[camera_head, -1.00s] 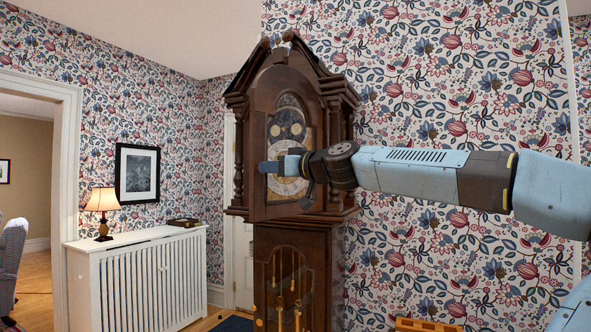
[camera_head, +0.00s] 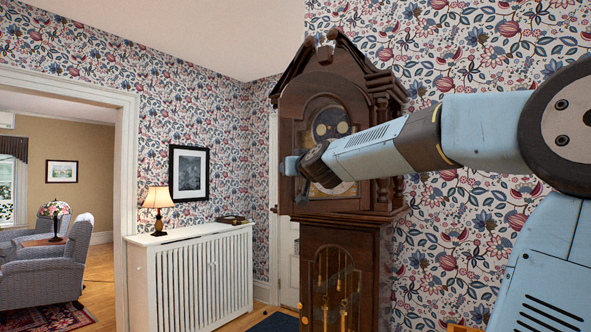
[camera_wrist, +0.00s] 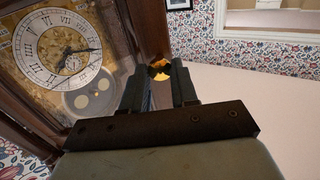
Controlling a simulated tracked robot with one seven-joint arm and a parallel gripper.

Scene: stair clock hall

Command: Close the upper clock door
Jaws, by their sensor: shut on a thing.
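The tall dark wood clock (camera_head: 345,228) stands against the papered wall. Its upper door (camera_head: 299,102), with an arched opening, stands ajar and hides the clock's left column. The dial (camera_head: 331,122) shows through the opening, partly behind my arm. My gripper (camera_head: 291,166) is at the door's left edge. In the wrist view my gripper (camera_wrist: 160,74) is shut on a small gold piece (camera_wrist: 160,69), which looks like the door's knob. The wooden door frame (camera_wrist: 152,30) runs just beside it, and the dial (camera_wrist: 62,52) lies to the left. The hinges are not visible.
A white radiator cover (camera_head: 195,275) with a lamp (camera_head: 158,205) stands left of the clock. A doorway to a room with armchairs (camera_head: 50,270) is at far left. My arm crosses from the right. Some floor shows in front of the radiator cover.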

